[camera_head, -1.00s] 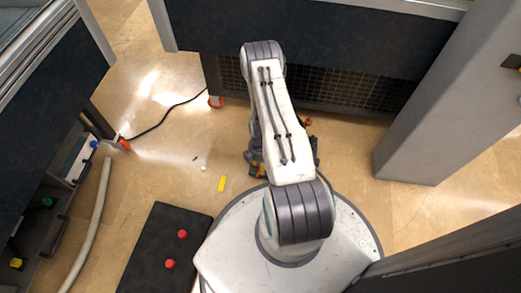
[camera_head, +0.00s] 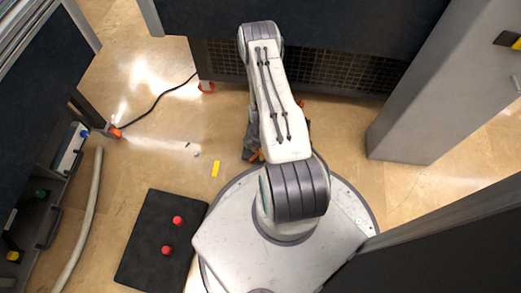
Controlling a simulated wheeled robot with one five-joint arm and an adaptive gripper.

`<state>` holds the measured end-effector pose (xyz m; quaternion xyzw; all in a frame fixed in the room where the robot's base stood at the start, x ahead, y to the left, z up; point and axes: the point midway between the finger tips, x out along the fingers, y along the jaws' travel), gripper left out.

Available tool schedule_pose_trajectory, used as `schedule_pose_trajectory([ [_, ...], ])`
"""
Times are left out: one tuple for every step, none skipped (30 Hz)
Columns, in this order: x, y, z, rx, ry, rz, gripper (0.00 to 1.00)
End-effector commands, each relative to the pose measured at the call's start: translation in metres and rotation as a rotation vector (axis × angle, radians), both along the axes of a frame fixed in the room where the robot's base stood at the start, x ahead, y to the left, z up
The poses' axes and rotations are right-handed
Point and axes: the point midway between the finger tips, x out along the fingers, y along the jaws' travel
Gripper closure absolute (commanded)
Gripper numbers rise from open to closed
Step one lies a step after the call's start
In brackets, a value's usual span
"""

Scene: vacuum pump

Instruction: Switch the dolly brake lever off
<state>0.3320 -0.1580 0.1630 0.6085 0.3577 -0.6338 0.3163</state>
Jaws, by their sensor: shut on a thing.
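My gripper (camera_head: 253,152) is low near the floor under my arm, mostly hidden by it. Its grey fingers show left of the arm, with an orange part (camera_head: 258,156) between or against them. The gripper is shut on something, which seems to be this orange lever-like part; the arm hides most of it. An orange-red lever (camera_head: 206,87) is at the foot of the back cabinet, and another (camera_head: 114,131) is at the foot of the left bench. Neither touches my gripper. I cannot tell the brake lever's position.
A dark cabinet with a mesh front (camera_head: 340,72) stands behind my arm, and a grey post (camera_head: 425,90) at right. A black mat (camera_head: 145,225) with two red knobs (camera_head: 178,220) lies left of my base. A yellow strip (camera_head: 215,169) and black cable (camera_head: 160,105) lie on the floor.

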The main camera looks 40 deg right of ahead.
Motion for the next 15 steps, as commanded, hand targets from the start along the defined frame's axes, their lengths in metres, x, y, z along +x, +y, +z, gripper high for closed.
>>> schedule_pose_trajectory([
  [-0.0026, 0.0011, 0.0000, 0.004, 0.007, -0.002, 1.00],
  [-0.0026, 0.0011, 0.0000, 0.004, 0.007, -0.002, 0.69],
  [-0.0025, 0.0011, 0.0001, 0.004, 0.007, -0.002, 0.66],
  [-0.0023, 0.0010, 0.0001, 0.004, 0.006, -0.001, 0.63],
  [-0.0021, 0.0009, 0.0001, 0.003, 0.005, -0.001, 0.60],
  [-0.0018, 0.0008, 0.0000, 0.003, 0.005, -0.001, 0.57],
  [-0.0017, 0.0007, 0.0001, 0.003, 0.004, -0.001, 0.54],
  [-0.0015, 0.0006, 0.0001, 0.003, 0.004, -0.001, 0.51],
  [-0.0013, 0.0006, 0.0001, 0.002, 0.003, -0.001, 0.48],
  [-0.0011, 0.0005, 0.0001, 0.002, 0.003, -0.001, 0.46],
  [-0.0010, 0.0005, 0.0001, 0.002, 0.003, -0.001, 0.46],
  [-0.0009, 0.0005, 0.0001, 0.002, 0.003, -0.001, 0.46],
  [-0.0008, 0.0004, 0.0001, 0.002, 0.003, -0.001, 0.46],
  [-0.0007, 0.0003, 0.0002, 0.002, 0.003, -0.001, 0.46],
  [-0.0006, 0.0004, 0.0001, 0.001, 0.002, 0.000, 0.46],
])
